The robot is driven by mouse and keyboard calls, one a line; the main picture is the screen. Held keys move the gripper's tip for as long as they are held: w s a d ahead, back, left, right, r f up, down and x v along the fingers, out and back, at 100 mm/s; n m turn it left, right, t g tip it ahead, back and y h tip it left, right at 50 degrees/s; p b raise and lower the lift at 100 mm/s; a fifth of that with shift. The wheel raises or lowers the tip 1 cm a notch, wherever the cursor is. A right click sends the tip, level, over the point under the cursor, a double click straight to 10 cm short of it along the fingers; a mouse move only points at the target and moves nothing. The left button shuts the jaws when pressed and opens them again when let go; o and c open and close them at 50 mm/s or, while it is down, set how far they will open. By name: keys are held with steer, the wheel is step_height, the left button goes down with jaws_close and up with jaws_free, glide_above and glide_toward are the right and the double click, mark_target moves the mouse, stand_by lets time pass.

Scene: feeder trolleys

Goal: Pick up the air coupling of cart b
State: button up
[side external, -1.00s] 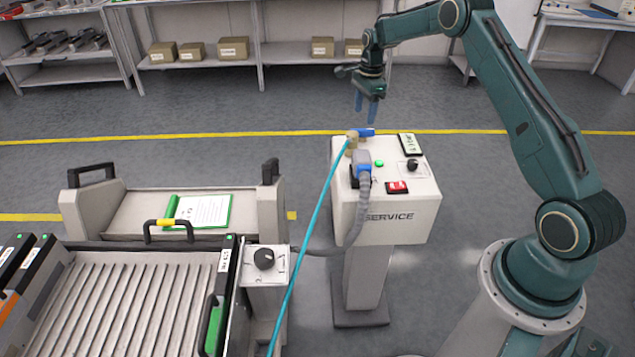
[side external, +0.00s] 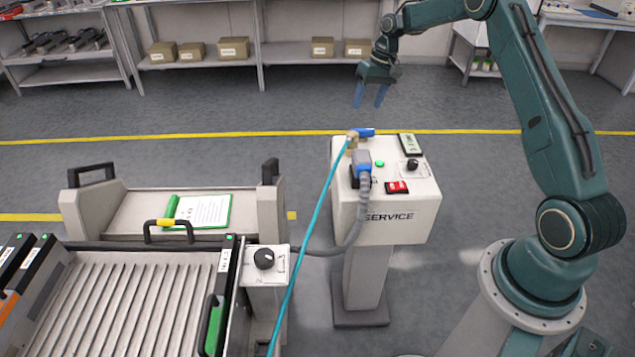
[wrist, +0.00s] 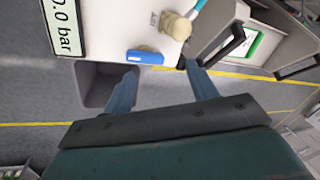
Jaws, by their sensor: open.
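The air coupling (side external: 352,140) is a small brass-coloured fitting at the back left of the service post's top. A teal hose (side external: 318,220) runs down from it past the trolley. A blue lever (side external: 365,132) sits beside it. In the wrist view the coupling (wrist: 176,25) is beyond my fingertips, with the blue lever (wrist: 145,57) to its left. My gripper (side external: 371,105) is open and empty, above and behind the post, fingers pointing down. Its two blue fingers (wrist: 163,80) are spread apart in the wrist view, touching nothing.
The service post (side external: 400,215) also carries a grey-blue plug (side external: 362,162) with a grey cable, a red switch (side external: 397,187), a black knob and a pressure display (wrist: 66,22). A trolley (side external: 120,300) with a ribbed bed and a clipboard (side external: 203,210) stand left.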

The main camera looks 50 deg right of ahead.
mark_target(354, 133)
steer(key=r+n, duration=0.1)
steer(key=n, duration=0.4)
steer(key=s+a+r+n+y, duration=0.1)
steer(key=n, duration=0.4)
steer(key=s+r+n+t, duration=0.1)
steer(key=r+n, duration=0.1)
steer(key=n, duration=0.3)
steer(key=shift+s+a+r+n+y, duration=0.1)
steer(key=shift+s+a+n+y, duration=0.2)
steer(key=shift+n+y, duration=0.1)
steer(key=shift+x, duration=4.3)
steer(key=shift+x, duration=2.65)
steer(key=shift+s, duration=0.15)
